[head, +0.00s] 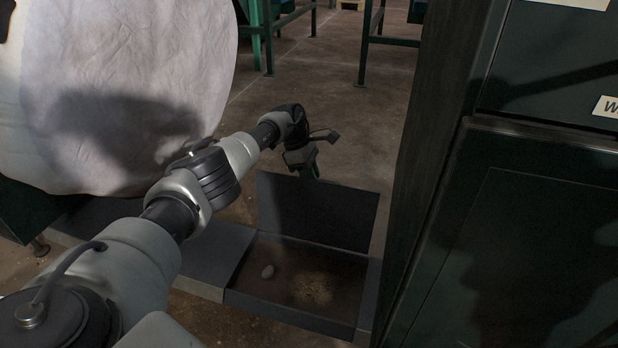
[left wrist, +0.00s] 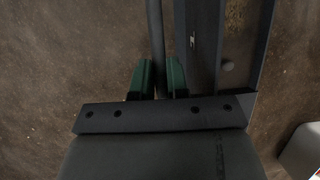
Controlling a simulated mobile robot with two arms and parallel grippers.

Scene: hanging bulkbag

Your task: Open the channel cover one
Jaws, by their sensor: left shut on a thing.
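The channel cover (head: 317,212), a flat dark grey panel, stands about upright along the far side of the open channel (head: 298,283). In the left wrist view the cover (left wrist: 155,35) shows edge-on as a thin dark strip. My left gripper (head: 312,173) is at the top edge of the cover in the head view. Its green fingers (left wrist: 158,82) stand on both sides of the strip and are shut on it. The finger tips on the cover's far side are hidden in the head view. My right gripper is in neither view.
A small pale egg-shaped object (head: 267,271) and brown debris (head: 312,290) lie in the channel. A dark cabinet (head: 530,240) stands close on the right. A large white bag (head: 130,90) hangs at the left. Concrete floor beyond the cover is clear.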

